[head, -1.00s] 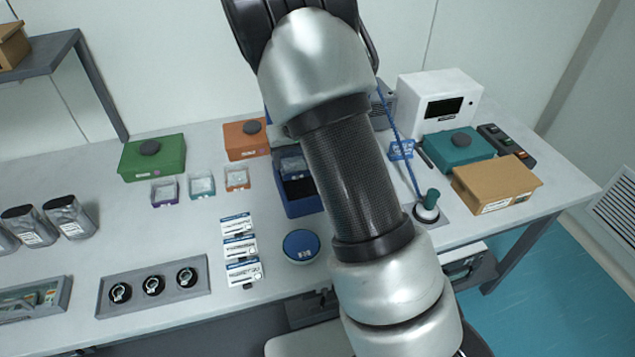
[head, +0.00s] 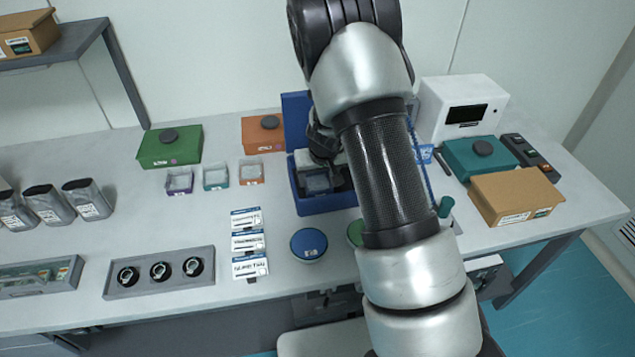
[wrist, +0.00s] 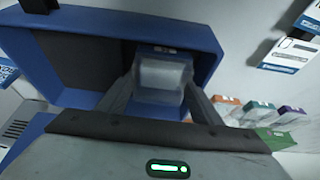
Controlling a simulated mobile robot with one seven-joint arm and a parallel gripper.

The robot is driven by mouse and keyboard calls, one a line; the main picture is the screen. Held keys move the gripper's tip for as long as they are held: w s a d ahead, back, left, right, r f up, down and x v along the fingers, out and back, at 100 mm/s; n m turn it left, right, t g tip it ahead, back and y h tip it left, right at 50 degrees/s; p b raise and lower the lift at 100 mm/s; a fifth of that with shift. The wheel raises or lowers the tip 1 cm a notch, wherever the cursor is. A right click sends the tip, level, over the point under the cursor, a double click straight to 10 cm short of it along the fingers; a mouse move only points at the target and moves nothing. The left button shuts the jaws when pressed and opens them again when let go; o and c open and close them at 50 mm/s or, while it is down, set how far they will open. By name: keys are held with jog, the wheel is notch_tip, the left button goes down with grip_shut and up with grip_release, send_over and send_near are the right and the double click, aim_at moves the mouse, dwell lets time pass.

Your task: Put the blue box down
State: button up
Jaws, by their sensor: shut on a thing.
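A small clear-walled box with blue on it, the blue box (wrist: 163,76), is between the two fingers of my gripper (head: 322,152) in the wrist view. My gripper is shut on it. In the head view the small box (head: 318,184) shows at the opening of a larger blue case (head: 327,204) with its lid raised at the back. The case also fills much of the wrist view (wrist: 205,35), with a dark inside. I cannot tell whether the small box touches the case floor. My arm hides the case's right side.
Small purple, teal and orange trays (head: 215,178) stand left of the case. Label cards (head: 249,242) and a round blue lid (head: 308,244) lie in front. A cardboard box (head: 513,196) and a white instrument (head: 464,105) stand at right.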

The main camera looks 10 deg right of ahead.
jog(key=shift+f, duration=1)
jog(key=o, duration=0.8)
jog(key=shift+r, duration=0.25)
jog(key=s+a+r+y, duration=0.1)
jog(key=s+r, duration=0.5)
jog(key=r, duration=0.3)
jog(key=s+a+r+p, duration=0.1)
jog(key=s+r, duration=0.4)
jog(key=r, duration=0.5)
jog(key=s+a+r+y, duration=0.1)
jog(key=s+r, duration=0.5)
jog(key=r, duration=0.3)
jog(key=s+d+r+h, duration=0.1)
jog(key=s+r, duration=0.2)
jog(key=s, duration=0.4)
jog(key=s+d+r+t+h, duration=0.1)
jog(key=s+d+r, duration=0.1)
jog(key=s, duration=0.6)
jog(key=shift+s+r, duration=0.2)
jog(key=shift+r, duration=0.25)
